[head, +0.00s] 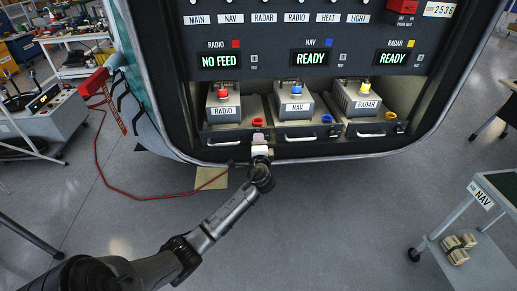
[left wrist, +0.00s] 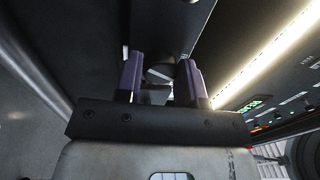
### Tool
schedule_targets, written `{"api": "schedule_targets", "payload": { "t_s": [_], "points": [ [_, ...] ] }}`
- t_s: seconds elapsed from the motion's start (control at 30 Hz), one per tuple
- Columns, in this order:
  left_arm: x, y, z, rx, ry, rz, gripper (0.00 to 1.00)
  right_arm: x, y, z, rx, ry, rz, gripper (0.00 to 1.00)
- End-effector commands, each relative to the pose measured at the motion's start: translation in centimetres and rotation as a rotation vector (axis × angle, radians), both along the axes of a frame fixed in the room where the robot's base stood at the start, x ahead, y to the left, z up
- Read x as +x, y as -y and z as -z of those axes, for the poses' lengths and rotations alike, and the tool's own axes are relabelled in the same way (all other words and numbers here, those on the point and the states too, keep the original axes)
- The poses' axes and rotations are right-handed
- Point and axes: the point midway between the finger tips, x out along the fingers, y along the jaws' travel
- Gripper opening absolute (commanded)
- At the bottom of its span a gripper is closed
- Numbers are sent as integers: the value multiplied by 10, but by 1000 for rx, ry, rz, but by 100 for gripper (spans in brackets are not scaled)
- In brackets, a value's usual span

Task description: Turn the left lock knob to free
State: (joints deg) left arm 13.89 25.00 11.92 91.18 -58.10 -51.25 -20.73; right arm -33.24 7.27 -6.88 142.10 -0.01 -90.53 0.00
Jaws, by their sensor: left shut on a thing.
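The radio unit (head: 222,107) sits in the left tray of the bay, with a red collar (head: 258,122) at the tray's front right corner. My left gripper (head: 262,141) reaches up from below to the tray front, just under that collar. It covers the spot where the left lock knob would be, so the knob and its setting are hidden in the head view. In the left wrist view the two purple fingers (left wrist: 161,78) are closed around a small grey rounded part (left wrist: 160,74), seemingly the knob. My right gripper is not in view.
The radio display (head: 219,61) reads NO FEED; the nav display (head: 311,58) and radar display (head: 392,58) read READY. The nav unit (head: 295,106) and radar unit (head: 366,104) sit to the right. A red cable (head: 110,183) lies on the floor. A cart (head: 480,201) stands at right.

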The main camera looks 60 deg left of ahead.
Motion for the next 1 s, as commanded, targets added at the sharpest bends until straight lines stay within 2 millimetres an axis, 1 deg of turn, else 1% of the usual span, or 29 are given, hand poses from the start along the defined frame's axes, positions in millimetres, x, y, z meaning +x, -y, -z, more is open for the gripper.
{"api": "schedule_targets", "payload": {
  "t_s": [0.03, 0.2, 0.4, 0.7, 1.0],
  "points": [
    [0, 1, 6, -23, 41, 0, 12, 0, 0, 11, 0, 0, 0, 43],
    [1, 1, 5, -84, 168, 1, 12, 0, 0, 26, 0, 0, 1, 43],
    [1, 1, 4, -143, 287, 0, 12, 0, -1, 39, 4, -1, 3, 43],
    [1, 1, 2, -195, 392, 1, 12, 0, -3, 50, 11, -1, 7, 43],
    [1, 1, 1, -210, 423, 1, 12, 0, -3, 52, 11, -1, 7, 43]
  ]
}}
